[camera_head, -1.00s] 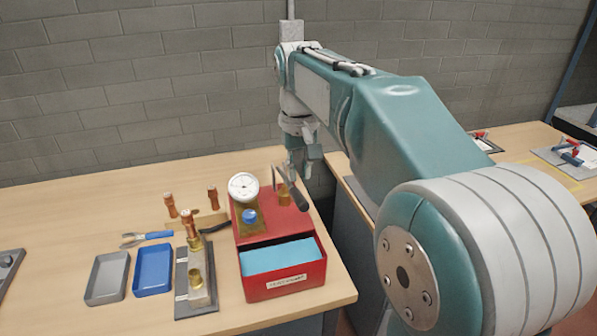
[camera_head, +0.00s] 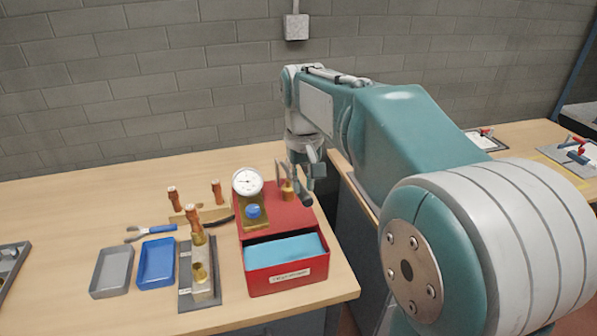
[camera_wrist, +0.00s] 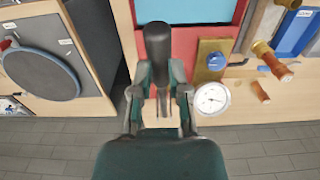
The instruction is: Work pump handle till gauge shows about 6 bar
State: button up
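The red pump box (camera_head: 300,222) stands near the table's right end, with blue liquid in its open front tank (camera_head: 284,252). Its white gauge (camera_head: 247,182) sits upright on a brass block; it also shows in the wrist view (camera_wrist: 212,98), where the needle is too small to read. The pump handle has a black grip (camera_head: 305,198) and a metal rod. My gripper (camera_head: 311,172) is at the handle. In the wrist view, my gripper's fingers (camera_wrist: 160,75) stand apart on both sides of the grip (camera_wrist: 158,42), apparently without closing on it.
Left of the pump are a fixture plate with a brass fitting (camera_head: 200,272), a blue tray (camera_head: 156,263), a grey tray (camera_head: 111,271), pliers (camera_head: 150,231) and several copper fittings. The wall is behind. A gap separates this table from the right one.

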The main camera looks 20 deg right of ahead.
jog(key=shift+f, duration=0.3)
notch_tip(320, 180, down, 7)
jog(key=shift+r, duration=0.15)
dwell(1.1)
jog(key=shift+f, duration=0.7)
dwell(0.8)
jog(key=shift+r, duration=6.45)
jog(key=shift+f, duration=0.2)
